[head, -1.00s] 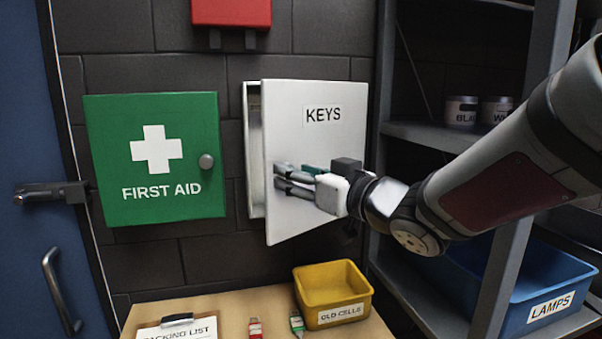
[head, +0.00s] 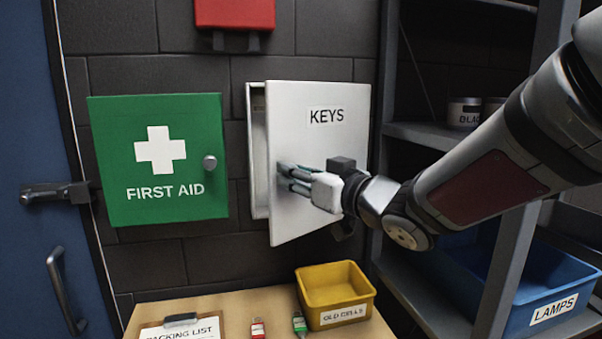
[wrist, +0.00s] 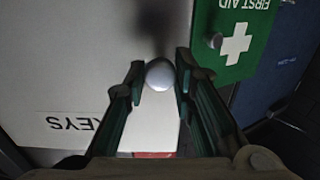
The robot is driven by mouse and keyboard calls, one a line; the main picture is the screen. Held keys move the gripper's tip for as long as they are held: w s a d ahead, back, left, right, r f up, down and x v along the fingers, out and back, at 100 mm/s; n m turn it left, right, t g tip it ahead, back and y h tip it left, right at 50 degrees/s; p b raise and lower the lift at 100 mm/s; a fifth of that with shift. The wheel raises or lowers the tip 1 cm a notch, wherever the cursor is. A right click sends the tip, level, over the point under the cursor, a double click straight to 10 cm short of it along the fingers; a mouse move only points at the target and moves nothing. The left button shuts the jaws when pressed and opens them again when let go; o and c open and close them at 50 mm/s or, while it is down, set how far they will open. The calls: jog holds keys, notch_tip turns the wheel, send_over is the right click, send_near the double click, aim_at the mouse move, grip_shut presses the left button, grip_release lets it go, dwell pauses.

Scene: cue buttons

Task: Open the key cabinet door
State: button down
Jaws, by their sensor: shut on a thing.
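The white key cabinet door (head: 318,120), lettered KEYS, is partly open in the head view, swung out on its right side hinge. The pale cabinet body (head: 259,150) shows in the gap at its left edge. My gripper (head: 283,176) is at the door's left part, shut on the door knob, which the fingers hide in the head view. In the wrist view, the round pale knob (wrist: 160,74) sits between the fingertips of my gripper (wrist: 159,80), against the door face (wrist: 70,60).
A green first aid cabinet (head: 160,190) hangs to the left. A shelf with a blue LAMPS bin (head: 545,285) stands at the right. Below, a table holds a yellow bin (head: 335,297), a packing list clipboard (head: 182,332) and two small tags.

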jog(key=s+d+n+g+y+p, duration=0.2)
jog(key=s+d+g+y+p, duration=0.1)
jog(key=d, duration=0.3)
jog(key=shift+s+n, duration=0.4)
jog(key=c, duration=1.3)
grip_release()
jog(key=shift+c, duration=0.2)
jog(key=v, duration=1.2)
jog(key=shift+r, duration=0.15)
